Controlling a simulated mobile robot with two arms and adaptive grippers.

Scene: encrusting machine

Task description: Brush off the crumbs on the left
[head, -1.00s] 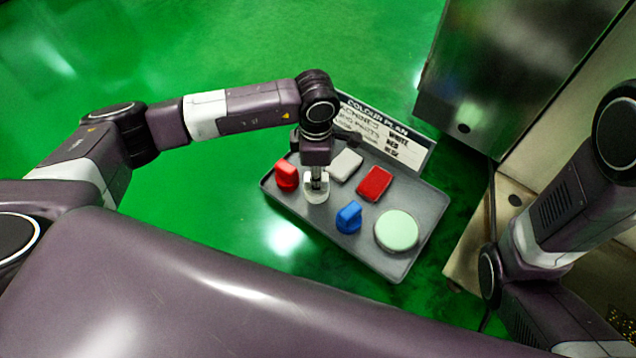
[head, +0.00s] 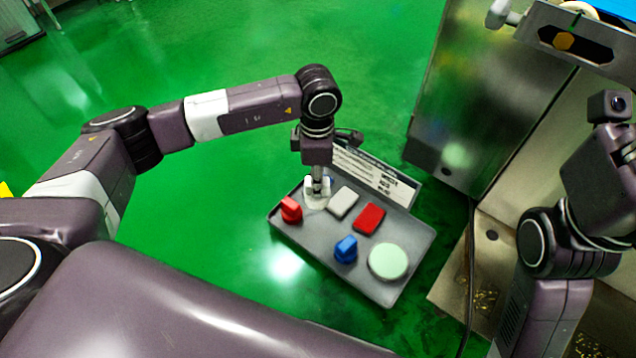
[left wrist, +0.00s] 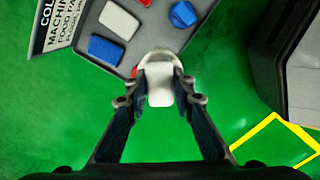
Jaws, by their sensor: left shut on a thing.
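My left gripper (head: 318,186) points down over the back left of the grey tray (head: 335,252). It is shut on a white tool (head: 316,200), probably a brush, which also shows between the fingers in the left wrist view (left wrist: 160,84). I cannot tell whether the tool touches the tray. A red tool (head: 290,209) and a blue tool (head: 346,249) stand on the tray. Speckled yellowish patches, perhaps the left crumbs (head: 478,302), lie on the pale metal ledge at right. My right arm is at the right edge; its fingers are not visible.
The tray also holds a white pad (head: 343,202), a red pad (head: 369,217), a pale green disc (head: 388,261) and a blue pad (left wrist: 106,50). A colour plan sign (head: 375,175) stands behind it. The steel machine (head: 470,110) stands at right. Green floor is clear at left.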

